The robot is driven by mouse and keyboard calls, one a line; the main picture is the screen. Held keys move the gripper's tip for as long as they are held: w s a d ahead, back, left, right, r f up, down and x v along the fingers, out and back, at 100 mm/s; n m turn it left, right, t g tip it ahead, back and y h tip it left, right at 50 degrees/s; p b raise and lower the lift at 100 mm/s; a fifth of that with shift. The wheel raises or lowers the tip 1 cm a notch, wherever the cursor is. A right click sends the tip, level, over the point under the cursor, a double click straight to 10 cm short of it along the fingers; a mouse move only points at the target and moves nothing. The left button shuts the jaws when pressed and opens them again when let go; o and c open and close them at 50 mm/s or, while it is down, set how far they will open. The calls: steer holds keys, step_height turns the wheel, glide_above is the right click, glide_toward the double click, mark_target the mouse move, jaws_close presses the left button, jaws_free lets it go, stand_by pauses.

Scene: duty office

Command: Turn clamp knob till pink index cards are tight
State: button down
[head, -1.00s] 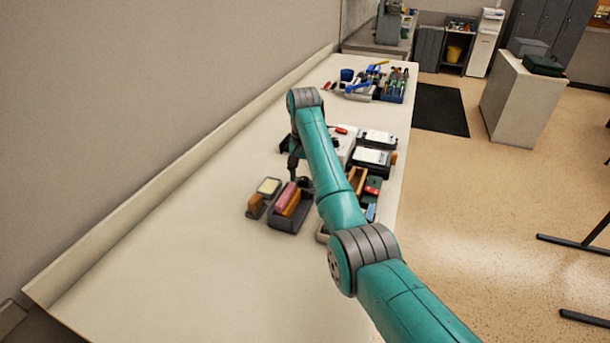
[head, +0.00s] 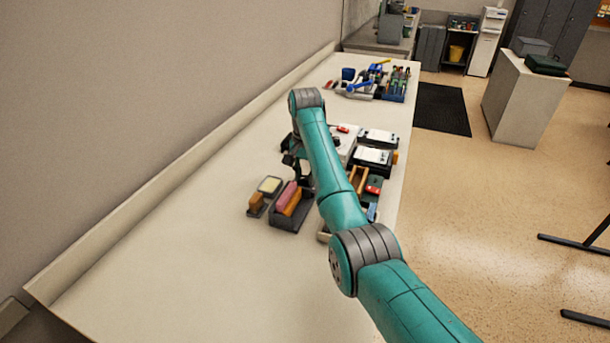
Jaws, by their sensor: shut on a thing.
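My gripper (head: 297,167) points down over the table, just behind a dark grey tray (head: 289,226). It is small and partly hidden by my arm. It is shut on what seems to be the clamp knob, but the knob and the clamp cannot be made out. A pink piece (head: 286,195) stands in the dark grey tray beside an orange-brown one; I cannot tell whether it is the pink index cards. How tight the cards are cannot be seen.
A small tray with a pale yellow pad (head: 269,185) and an orange-brown block (head: 256,202) stand left of the dark tray. Black-and-white boxes (head: 372,158) and a wooden tray (head: 357,180) are to the right. Tools stand farther back. The table's near left is clear.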

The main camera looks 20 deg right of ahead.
steer(key=shift+m, duration=1.4)
steer(key=c, duration=0.8)
jaws_free()
steer(key=shift+c, duration=0.2)
